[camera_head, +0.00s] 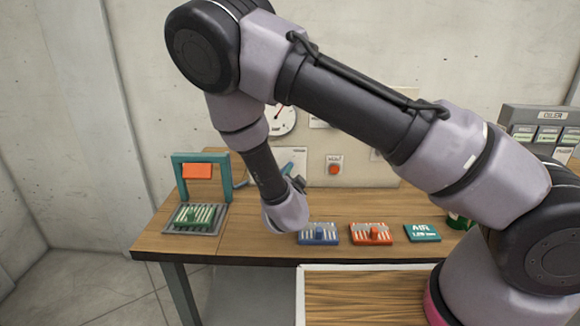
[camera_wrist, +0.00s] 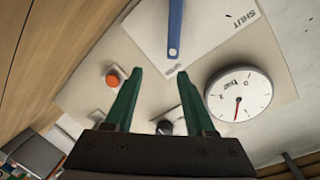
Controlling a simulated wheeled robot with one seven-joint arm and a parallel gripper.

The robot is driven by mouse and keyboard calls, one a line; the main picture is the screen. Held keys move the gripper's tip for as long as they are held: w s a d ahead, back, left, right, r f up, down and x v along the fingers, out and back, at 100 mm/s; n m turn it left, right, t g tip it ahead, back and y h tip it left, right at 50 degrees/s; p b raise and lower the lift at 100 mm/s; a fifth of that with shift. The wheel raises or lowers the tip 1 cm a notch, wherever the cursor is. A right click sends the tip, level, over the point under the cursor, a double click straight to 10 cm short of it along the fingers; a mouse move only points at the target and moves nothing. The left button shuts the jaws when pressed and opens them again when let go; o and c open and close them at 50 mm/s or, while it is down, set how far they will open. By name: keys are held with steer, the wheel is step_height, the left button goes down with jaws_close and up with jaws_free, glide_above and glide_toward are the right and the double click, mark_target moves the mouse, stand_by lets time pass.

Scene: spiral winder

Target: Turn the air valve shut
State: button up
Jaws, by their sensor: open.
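The air valve shows in the wrist view as a blue lever (camera_wrist: 175,28) in front of a white plate (camera_wrist: 204,32) marked "SHUT". The lever's near end is just beyond my fingertips, closer to the right finger; its far end is cut off by the frame. My gripper (camera_wrist: 158,74) is open, with two green fingers spread apart and nothing between them. In the head view, my wrist hangs over the back of the bench and mostly hides the gripper and valve. Part of the white plate (camera_head: 297,155) shows there; I cannot tell whether fingers and lever touch.
A round gauge (camera_wrist: 238,94) with a red needle and an orange button (camera_wrist: 113,77) share the valve's panel.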

steer(key=shift+n+t+y, duration=0.7)
steer(key=shift+n+t, duration=0.1)
steer(key=shift+t, duration=0.1)
steer(key=w, duration=0.3)
steer(key=w+a, duration=0.1)
steer(key=w, duration=0.2)
steer(key=w+f, duration=0.1)
steer(key=w, duration=0.2)
steer(key=shift+a, duration=0.35)
jaws_close()
stand_by(0.5)
